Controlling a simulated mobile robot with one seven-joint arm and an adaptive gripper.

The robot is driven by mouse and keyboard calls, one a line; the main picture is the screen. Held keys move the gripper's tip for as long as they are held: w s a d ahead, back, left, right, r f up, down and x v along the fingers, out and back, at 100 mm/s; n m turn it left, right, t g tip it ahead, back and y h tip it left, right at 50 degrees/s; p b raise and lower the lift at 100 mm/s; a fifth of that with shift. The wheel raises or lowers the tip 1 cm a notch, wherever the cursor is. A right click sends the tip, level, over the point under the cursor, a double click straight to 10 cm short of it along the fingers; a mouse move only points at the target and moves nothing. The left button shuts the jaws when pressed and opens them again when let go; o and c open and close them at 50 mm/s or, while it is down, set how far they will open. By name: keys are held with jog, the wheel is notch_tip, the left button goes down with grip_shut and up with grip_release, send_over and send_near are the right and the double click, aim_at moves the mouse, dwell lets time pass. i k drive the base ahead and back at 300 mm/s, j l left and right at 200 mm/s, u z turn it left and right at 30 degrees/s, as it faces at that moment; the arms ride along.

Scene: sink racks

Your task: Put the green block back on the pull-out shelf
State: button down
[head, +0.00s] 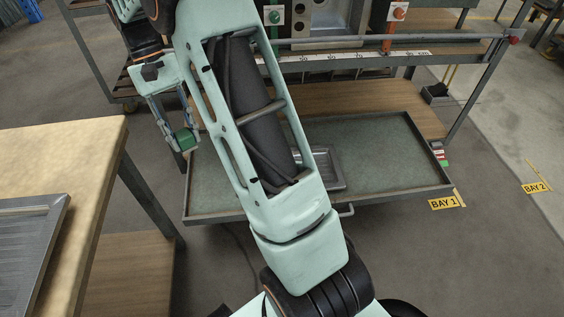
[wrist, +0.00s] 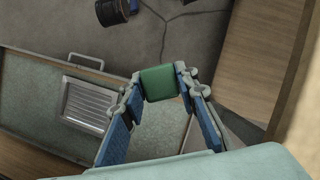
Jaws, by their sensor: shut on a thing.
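The green block (head: 186,139) is held between the fingers of my gripper (head: 180,141), above the left edge of the pull-out shelf. The wrist view also shows the green block (wrist: 159,82) pinched between the two blue-padded fingertips of my gripper (wrist: 160,86). The pull-out shelf (head: 390,140) is a green-grey tray with a raised metal rim, drawn out from the rack. In the wrist view the shelf (wrist: 30,95) lies below and to the left of the block. My arm hides the middle of the shelf in the head view.
A metal tray (head: 328,168) sits on the shelf, partly behind my arm; it also shows in the wrist view (wrist: 88,104). A wooden table (head: 60,150) with a grey metal tray (head: 28,245) stands at left. The shelf's right part is clear.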

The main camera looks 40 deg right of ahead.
aim_at(379, 173)
jog(key=k+j, duration=0.4)
jog(key=j, duration=0.15)
jog(key=k+j, duration=0.45)
jog(key=j, duration=0.1)
